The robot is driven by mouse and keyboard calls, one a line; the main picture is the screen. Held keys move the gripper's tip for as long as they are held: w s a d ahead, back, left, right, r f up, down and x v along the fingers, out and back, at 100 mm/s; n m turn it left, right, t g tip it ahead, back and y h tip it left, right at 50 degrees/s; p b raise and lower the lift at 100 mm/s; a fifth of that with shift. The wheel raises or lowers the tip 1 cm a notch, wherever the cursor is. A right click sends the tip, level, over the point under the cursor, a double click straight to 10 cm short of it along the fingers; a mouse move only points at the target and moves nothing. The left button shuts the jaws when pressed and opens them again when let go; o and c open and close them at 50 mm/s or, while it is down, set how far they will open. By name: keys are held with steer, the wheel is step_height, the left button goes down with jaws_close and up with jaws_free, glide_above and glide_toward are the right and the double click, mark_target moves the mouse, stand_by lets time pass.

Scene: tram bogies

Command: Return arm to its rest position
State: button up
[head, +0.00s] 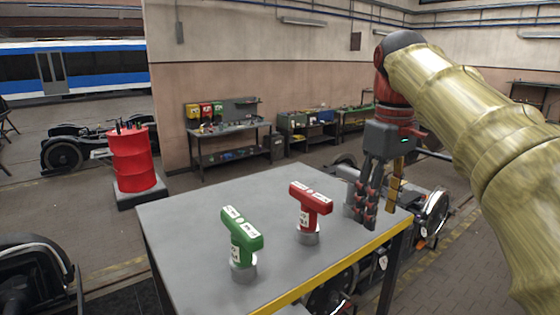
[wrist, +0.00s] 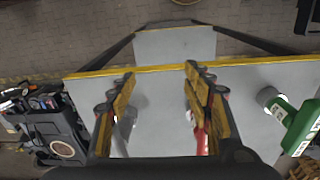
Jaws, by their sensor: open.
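My gripper (head: 379,214) hangs over the right end of a grey table, pointing down, its fingers apart. In the wrist view my gripper (wrist: 159,70) shows two spread fingers with yellow inner pads and nothing held between the tips. A red T-shaped handle (head: 311,201) stands upright on a round grey base, left of my gripper. In the wrist view the red handle (wrist: 201,138) is mostly hidden behind the right finger. A green T-shaped handle (head: 242,237) stands on a similar base nearer the front left; it also shows in the wrist view (wrist: 298,126).
The table (head: 190,235) has a yellow front edge (head: 340,265). A grey cylinder (head: 349,203) is partly hidden behind my fingers. A red drum (head: 135,160) stands at left. Workbenches (head: 230,133) line the wall. A wheeled bogie (head: 432,215) sits right of the table.

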steer(key=s+f+m+t+b, duration=0.1)
steer(key=s+f+b, duration=0.6)
steer(key=f, duration=1)
steer(key=s+f+m+t+b, duration=0.2)
steer(key=s+f+b, duration=0.5)
steer(key=f, duration=1.1)
steer(key=s+f+m+t+b, duration=0.2)
steer(key=s+f+b, duration=0.5)
steer(key=f+b, duration=0.5)
step_height(320, 180, down, 6)
steer(key=shift+r+m, duration=0.25)
steer(key=shift+m, duration=0.55)
steer(key=shift+c, duration=0.6)
